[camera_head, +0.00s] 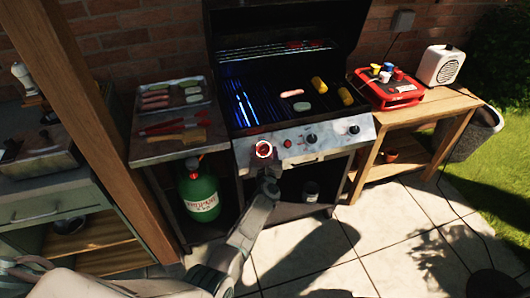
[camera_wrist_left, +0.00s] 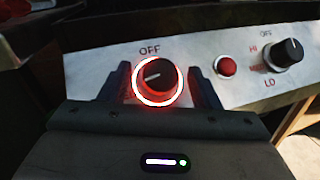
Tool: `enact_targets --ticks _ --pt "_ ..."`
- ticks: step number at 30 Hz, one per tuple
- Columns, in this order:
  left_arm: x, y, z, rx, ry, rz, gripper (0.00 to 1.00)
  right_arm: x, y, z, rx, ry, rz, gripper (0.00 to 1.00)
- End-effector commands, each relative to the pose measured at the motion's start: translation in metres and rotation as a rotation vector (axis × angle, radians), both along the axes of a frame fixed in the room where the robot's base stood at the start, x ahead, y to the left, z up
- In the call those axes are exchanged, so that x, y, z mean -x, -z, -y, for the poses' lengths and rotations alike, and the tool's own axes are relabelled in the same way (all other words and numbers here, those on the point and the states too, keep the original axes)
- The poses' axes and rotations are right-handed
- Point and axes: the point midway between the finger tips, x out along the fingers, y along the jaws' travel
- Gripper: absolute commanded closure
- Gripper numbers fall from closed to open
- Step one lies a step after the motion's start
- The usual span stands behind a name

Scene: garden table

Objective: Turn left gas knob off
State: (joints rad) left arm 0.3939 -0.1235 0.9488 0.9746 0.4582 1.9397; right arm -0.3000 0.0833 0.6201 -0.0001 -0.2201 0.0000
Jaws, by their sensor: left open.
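The left gas knob (camera_wrist_left: 154,75) is black inside a glowing red ring, on the grill's silver front panel (camera_head: 315,139). The OFF label is above it, and its pale mark points to the left, away from OFF. In the head view the knob (camera_head: 263,149) shows as a red ring. My left gripper (camera_head: 266,163) is in front of it, open, with one dark finger on each side of the knob. I cannot tell whether the fingers touch it. My right gripper is not in view.
A red button (camera_wrist_left: 226,66) and a second black knob (camera_wrist_left: 289,50) are right of the left knob. Blue flames show on the grill's left side (camera_head: 240,103). A green gas bottle (camera_head: 199,193) stands below the side shelf (camera_head: 150,152). A wooden post (camera_head: 75,90) rises at left.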

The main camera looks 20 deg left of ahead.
Motion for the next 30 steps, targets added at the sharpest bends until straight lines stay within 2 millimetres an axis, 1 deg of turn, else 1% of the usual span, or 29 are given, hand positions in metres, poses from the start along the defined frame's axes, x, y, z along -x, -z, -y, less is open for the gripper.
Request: enact_targets --ticks 4,5,9,11,12,22,30 --pt "0.0001 -0.0002 0.0001 0.000 0.000 0.000 0.43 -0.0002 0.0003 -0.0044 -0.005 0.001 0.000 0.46" --pt "0.0001 -0.0002 0.0001 0.000 0.000 0.000 0.47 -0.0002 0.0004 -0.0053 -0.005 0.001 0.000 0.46" --pt "0.0001 -0.0002 0.0002 0.000 0.000 0.000 0.75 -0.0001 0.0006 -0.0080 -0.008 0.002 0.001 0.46" --pt "0.0001 -0.0002 0.0003 0.000 0.000 0.000 0.86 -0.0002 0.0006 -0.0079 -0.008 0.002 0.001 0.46" --pt "0.0002 -0.0002 0.0003 0.000 0.000 0.000 0.88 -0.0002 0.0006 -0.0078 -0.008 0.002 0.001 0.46" --pt "0.0004 -0.0012 -0.0006 -0.028 0.036 -0.019 0.87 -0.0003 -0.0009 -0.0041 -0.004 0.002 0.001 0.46" --pt "0.0010 -0.0030 -0.0032 -0.131 0.161 -0.089 0.87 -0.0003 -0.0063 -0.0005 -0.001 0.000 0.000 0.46"
